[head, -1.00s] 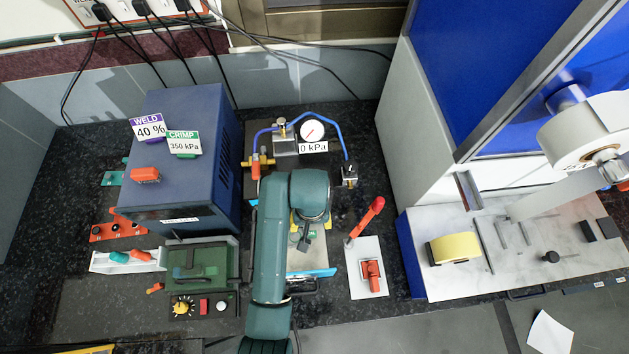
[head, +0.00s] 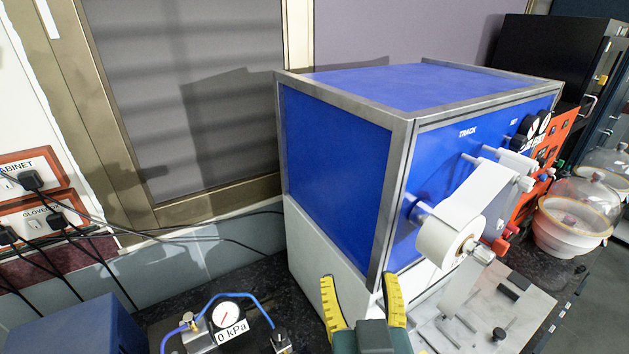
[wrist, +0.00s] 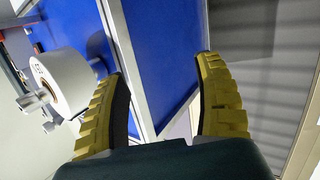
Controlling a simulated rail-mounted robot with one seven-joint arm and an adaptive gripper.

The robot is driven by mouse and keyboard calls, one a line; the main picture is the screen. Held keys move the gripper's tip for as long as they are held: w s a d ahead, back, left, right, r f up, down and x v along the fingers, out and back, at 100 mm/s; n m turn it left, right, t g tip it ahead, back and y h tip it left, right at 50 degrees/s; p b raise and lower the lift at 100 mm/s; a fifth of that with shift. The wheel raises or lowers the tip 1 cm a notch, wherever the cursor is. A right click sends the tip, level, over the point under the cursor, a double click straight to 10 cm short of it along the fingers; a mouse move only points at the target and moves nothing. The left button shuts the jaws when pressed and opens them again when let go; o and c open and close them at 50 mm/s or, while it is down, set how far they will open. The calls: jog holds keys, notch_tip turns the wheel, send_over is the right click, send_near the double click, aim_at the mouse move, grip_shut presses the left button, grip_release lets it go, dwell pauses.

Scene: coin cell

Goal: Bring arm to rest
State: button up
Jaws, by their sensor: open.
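My gripper (head: 364,298) shows at the bottom of the head view, its two yellow ridged fingers pointing up and spread apart with nothing between them. In the wrist view my gripper (wrist: 163,95) is likewise open and empty. Beyond its fingers in the wrist view is the blue cabinet (wrist: 165,55) with its pale metal edge. I cannot tell from these frames how far the fingers are from the cabinet. Most of my arm is outside the head view.
The large blue cabinet (head: 335,145) carries a white tape roll (head: 448,240) on its front. A pressure gauge (head: 226,314) reading 0 kPa and the blue box (head: 75,328) are at lower left. Glass domes (head: 575,195) stand at right. Black cables hang at left.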

jog(key=s+r+t+p, duration=0.3)
jog(key=r+p, duration=0.6)
jog(key=r, duration=0.7)
jog(key=s+r+m+t+p, duration=0.1)
jog(key=s+r+t+p, duration=0.2)
jog(key=r+p, duration=0.6)
notch_tip(320, 180, up, 7)
jog(key=shift+s+d+f, duration=0.1)
jog(key=shift+s+d, duration=0.1)
jog(key=shift+s, duration=0.4)
jog(key=shift+h, duration=0.3)
